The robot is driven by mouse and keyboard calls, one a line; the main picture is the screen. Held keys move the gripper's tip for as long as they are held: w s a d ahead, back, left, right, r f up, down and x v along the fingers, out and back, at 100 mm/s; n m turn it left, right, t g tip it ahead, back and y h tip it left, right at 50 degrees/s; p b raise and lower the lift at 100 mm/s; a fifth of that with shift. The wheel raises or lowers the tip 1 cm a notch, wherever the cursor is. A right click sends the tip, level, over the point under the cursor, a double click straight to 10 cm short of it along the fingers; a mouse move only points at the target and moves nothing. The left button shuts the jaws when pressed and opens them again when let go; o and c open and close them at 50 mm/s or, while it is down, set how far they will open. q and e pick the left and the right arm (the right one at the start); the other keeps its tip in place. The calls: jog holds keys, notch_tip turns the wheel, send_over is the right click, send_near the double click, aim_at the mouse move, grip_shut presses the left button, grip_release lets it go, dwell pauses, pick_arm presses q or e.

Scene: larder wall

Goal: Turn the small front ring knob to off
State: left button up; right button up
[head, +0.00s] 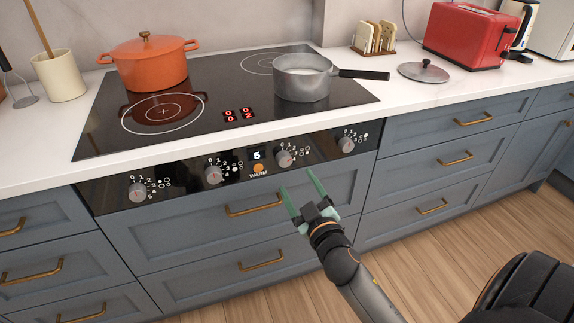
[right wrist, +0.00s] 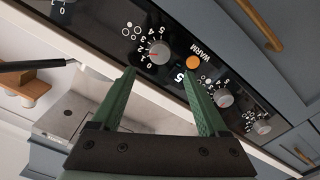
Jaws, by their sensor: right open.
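The black control panel (head: 190,182) on the hob's front carries several round grey knobs beside printed numbers and ring diagrams. The knob right of the orange WARM button (head: 258,168) is the nearest knob (head: 284,159) to my right gripper (head: 298,183). In the right wrist view this knob (right wrist: 160,51) has a red mark pointing near 1 or 2, not at 0. The red hob display (head: 239,114) seems to show a 2 at lower right and zeros elsewhere. My right gripper is open and empty, its fingertips just below and in front of that knob, apart from it. My left gripper is not in view.
A grey saucepan (head: 301,82) stands on the front right ring, its handle pointing right. An orange pot (head: 148,68) stands at the back left; the front left ring (head: 163,114) is bare. Brass drawer handles (head: 255,204) project below the panel. A lid (head: 424,72) lies on the counter.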

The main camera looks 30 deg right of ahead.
aim_at(285, 162)
jog(key=x, duration=0.8)
jog(key=shift+w+d, duration=0.1)
jog(key=shift+w, duration=0.05)
jog(key=shift+c, duration=0.2)
grip_shut()
